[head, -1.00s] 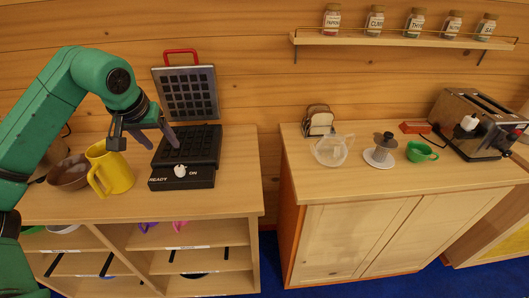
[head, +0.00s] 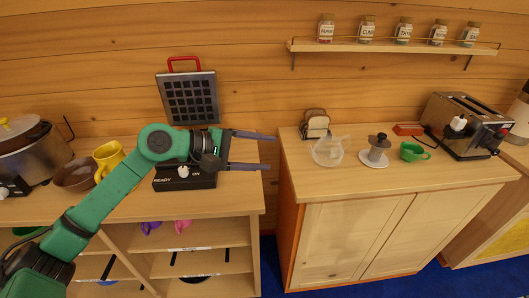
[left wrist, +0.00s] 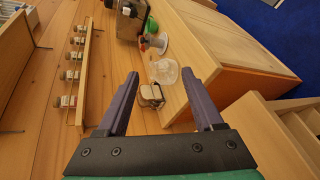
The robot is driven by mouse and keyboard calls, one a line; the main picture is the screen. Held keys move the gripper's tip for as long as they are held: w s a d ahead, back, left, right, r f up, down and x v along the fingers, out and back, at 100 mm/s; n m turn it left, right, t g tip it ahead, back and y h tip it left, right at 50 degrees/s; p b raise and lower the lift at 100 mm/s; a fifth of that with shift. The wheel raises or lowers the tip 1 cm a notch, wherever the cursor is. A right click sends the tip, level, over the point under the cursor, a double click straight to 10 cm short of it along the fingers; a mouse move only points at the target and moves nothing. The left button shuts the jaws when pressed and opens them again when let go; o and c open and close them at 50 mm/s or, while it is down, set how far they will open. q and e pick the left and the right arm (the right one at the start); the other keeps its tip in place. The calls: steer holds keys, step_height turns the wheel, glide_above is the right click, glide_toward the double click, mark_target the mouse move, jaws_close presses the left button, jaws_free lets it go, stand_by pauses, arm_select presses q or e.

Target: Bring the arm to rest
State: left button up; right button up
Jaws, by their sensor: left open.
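My left arm is green and comes in from the left in the head view. Its left gripper (head: 268,151) is open and empty, with its two dark fingers pointing right, in front of the waffle iron. The fingers also show wide apart in the left wrist view (left wrist: 168,88), with nothing between them. The waffle iron (head: 188,97) stands open on the left counter, its lid upright. My arm hides much of its lower plate. My right gripper is not in view.
A yellow jug (head: 107,158), a brown bowl (head: 73,174) and a slow cooker (head: 30,150) stand on the left counter. The right counter holds a toast rack (head: 316,124), clear jug (head: 328,151), green cup (head: 413,152) and toaster (head: 468,120). A gap separates the counters.

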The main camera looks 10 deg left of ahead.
arm_select(q)
steer(key=shift+s+d+r+n+t+h, duration=0.1)
steer(key=shift+d+r+n+t+h, duration=0.1)
steer(key=shift+d+r+n+h, duration=0.3)
steer(key=shift+s+d+r+n+t+h, duration=0.1)
steer(key=shift+d+r+n+t, duration=0.15)
steer(key=shift+n, duration=0.45)
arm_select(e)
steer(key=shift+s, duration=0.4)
arm_select(q)
steer(key=shift+w, duration=0.1)
